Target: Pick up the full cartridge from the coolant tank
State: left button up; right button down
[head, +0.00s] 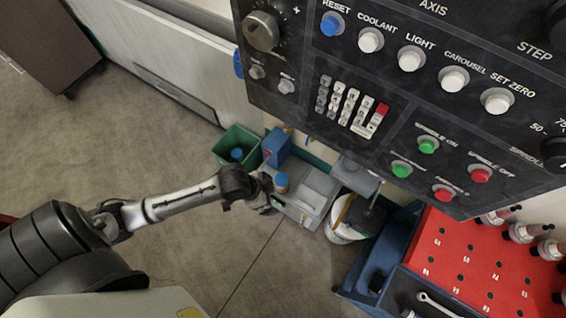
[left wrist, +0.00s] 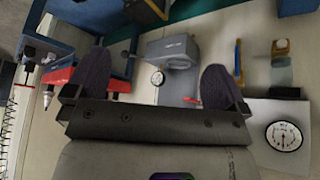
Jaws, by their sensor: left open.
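A small cartridge (head: 281,182) with a blue top and a pale brown body stands upright on the grey coolant tank (head: 308,194) in the head view. My left gripper (head: 266,196) is just left of the cartridge, beside the tank's left end. Its dark fingers partly merge with the tank's edge there. In the left wrist view the gripper (left wrist: 157,62) has its two dark fingers spread wide with nothing held between them. I cannot clearly pick out the cartridge in the left wrist view. My right gripper is not in view.
A green bin (head: 222,150) holding a blue-topped item (head: 237,154) and a blue container (head: 276,147) stand behind the tank. A white bucket (head: 341,234) is right of it. The control panel (head: 400,100) overhangs the upper right. Open floor (head: 190,240) lies left.

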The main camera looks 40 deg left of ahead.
pick_arm(q)
jog(key=w+a+f+b, duration=0.3)
jog(key=f+b, duration=0.4)
jog(key=f, duration=0.2)
jog(key=w+a+f+b, duration=0.3)
jog(key=a+f+b, duration=0.1)
jog(key=f+b, duration=0.45)
jog(key=b, duration=1)
send_near(280, 179)
jog(key=shift+t, duration=0.4)
jog(key=b+x, duration=0.1)
jog(key=x, duration=0.1)
jog(key=b+x, duration=0.1)
jog(key=s+b+x, duration=0.1)
jog(key=b+x, duration=0.1)
jog(key=shift+w+f, duration=0.15)
jog(key=shift+f, duration=0.4)
jog(key=shift+w+d+f, duration=0.2)
jog(key=shift+w+f, duration=0.1)
jog(key=shift+f, duration=0.1)
jog(key=b+x, duration=0.4)
jog(key=shift+d, duration=0.1)
jog(key=shift+w+d+f+b, duration=0.2)
jog(key=shift+w+f+b, duration=0.1)
jog(key=shift+f+b, duration=0.15)
jog(key=shift+c, duration=0.3)
